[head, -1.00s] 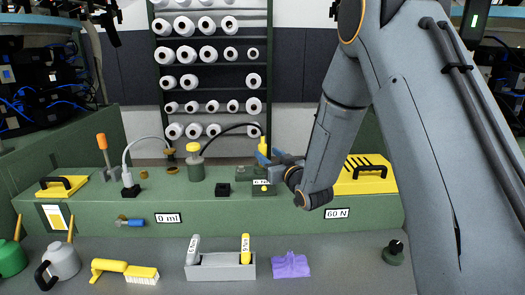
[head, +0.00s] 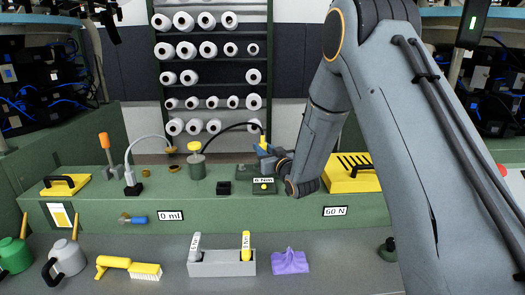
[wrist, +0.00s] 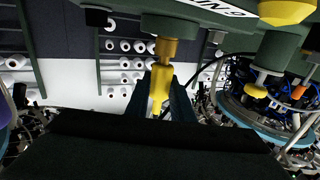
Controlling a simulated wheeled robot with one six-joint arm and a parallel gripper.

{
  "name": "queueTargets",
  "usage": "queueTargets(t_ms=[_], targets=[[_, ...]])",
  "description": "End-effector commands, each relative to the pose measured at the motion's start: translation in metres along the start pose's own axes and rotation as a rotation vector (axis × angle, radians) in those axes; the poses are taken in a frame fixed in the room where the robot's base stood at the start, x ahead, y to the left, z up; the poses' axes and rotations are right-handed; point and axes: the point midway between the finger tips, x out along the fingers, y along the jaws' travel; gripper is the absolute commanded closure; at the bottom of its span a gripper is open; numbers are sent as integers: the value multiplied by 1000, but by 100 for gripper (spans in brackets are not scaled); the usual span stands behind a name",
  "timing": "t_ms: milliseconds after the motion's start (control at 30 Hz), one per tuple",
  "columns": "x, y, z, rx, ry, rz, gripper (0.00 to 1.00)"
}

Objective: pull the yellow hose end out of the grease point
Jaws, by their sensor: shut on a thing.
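The yellow hose end (head: 263,142) stands upright above the green machine bed, with a black hose (head: 232,127) arching from it to the left. My gripper (head: 266,149) is shut on the hose end from the right; its blue fingers cover the lower part. In the wrist view the yellow hose end (wrist: 160,88) lies between the fingers, and its tip meets a brass fitting (wrist: 166,49) on a dark green block (wrist: 170,24). No clear gap shows between them. The block under it, labelled 6 Nm (head: 263,181), is seen from the front in the head view.
A green pot with a yellow cap (head: 196,166) stands left of the block, and a white curved spout (head: 132,178) further left. A yellow slotted cover (head: 350,178) is close behind my wrist. A grey tray (head: 222,264) and purple cloth (head: 290,261) lie in front.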

Motion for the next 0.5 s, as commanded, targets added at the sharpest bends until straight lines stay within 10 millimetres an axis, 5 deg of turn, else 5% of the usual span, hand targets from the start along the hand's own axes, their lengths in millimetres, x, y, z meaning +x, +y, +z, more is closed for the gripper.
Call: queueTargets(t_ms=[500], targets=[[0,0,-26,-2,5,0,100]])
